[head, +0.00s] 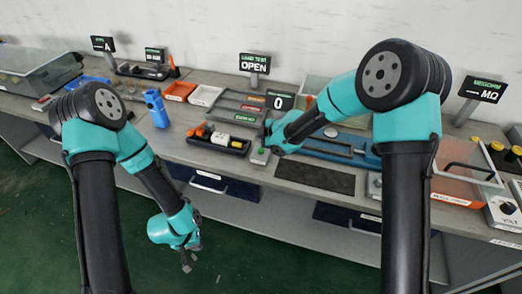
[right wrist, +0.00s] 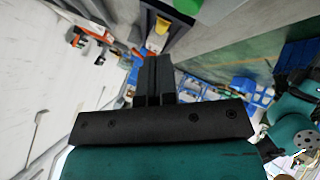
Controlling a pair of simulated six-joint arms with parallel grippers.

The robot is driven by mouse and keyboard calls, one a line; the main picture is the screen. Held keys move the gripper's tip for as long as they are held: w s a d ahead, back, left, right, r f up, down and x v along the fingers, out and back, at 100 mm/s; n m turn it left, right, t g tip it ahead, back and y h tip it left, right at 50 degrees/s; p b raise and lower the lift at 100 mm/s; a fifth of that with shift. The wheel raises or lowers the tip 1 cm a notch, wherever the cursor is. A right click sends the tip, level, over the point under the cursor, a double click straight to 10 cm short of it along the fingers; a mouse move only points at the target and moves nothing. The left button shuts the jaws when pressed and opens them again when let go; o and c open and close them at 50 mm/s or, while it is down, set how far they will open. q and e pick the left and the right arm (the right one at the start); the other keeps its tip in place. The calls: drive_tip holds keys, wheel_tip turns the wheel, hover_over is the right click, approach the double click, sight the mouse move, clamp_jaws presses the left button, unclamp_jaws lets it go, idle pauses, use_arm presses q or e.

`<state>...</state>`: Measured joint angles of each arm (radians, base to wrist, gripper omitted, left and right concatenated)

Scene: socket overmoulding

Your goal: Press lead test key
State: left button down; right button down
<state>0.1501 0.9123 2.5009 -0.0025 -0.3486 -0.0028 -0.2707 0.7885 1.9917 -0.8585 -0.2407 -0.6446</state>
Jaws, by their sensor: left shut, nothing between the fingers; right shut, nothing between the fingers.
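A small grey box with a green button (head: 260,156), which looks like the lead test key, sits near the front edge of the bench. A sign reading OPEN (head: 254,63) stands behind it; its small top line looks like "lead test". My right gripper (head: 267,131) is just behind and above the button, partly hidden by its own wrist; I cannot tell whether it touches anything. In the right wrist view its fingers (right wrist: 153,78) are shut and empty. My left gripper (head: 190,260) hangs shut and empty in front of the bench, below its top.
A black tray of small parts (head: 218,143) lies left of the button box. A blue holder (head: 156,108) stands further left. A dark mat (head: 315,177) and a blue fixture (head: 340,148) lie to the right. A sign reading 0 (head: 279,101) stands behind.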

drive_tip(key=shift+r, duration=1.2)
